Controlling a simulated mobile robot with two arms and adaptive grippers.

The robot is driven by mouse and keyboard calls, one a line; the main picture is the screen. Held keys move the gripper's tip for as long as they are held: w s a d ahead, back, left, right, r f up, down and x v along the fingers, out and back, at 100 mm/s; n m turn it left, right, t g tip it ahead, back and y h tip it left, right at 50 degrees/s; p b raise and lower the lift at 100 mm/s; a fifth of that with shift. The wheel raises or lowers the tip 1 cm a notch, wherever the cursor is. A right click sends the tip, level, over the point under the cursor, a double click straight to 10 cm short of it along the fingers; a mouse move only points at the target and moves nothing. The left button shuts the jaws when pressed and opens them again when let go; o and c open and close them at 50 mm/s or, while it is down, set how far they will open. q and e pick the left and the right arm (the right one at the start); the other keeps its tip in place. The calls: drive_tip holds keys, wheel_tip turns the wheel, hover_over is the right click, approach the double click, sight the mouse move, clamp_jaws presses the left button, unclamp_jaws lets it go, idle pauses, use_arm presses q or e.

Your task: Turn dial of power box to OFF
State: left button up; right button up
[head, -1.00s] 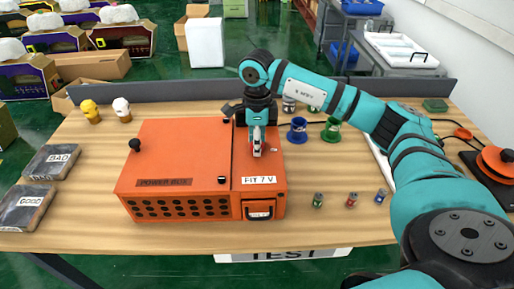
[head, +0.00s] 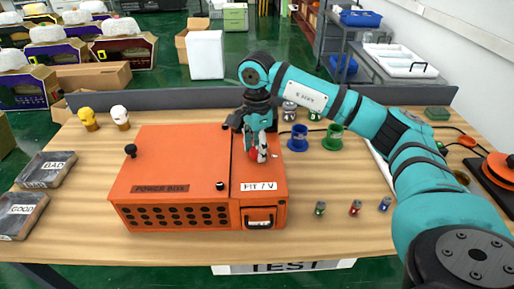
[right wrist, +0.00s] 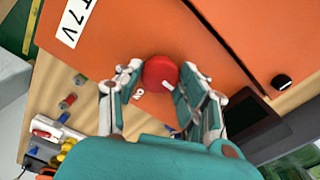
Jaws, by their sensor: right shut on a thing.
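The orange power box (head: 160,170) stands on the wooden table, with a "FIT / V" label (head: 258,187) on its right panel. Its round red dial shows between my fingers in the right wrist view (right wrist: 160,72). The dial has a pale pointer mark and a white character beside it. In the head view the fingers hide most of the dial. My left gripper is not in view.
Black knobs (head: 130,150) stand on the box top. Blue (head: 298,138) and green (head: 332,137) cups stand right of the box. Several small bottles (head: 355,208) stand at front right. A grey partition borders the back.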

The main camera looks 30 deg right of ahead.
drive_tip(key=shift+r, duration=0.1)
drive_tip(key=o, duration=1.2)
wheel_tip(320, 180, up, 12)
drive_tip(key=shift+f, duration=0.1)
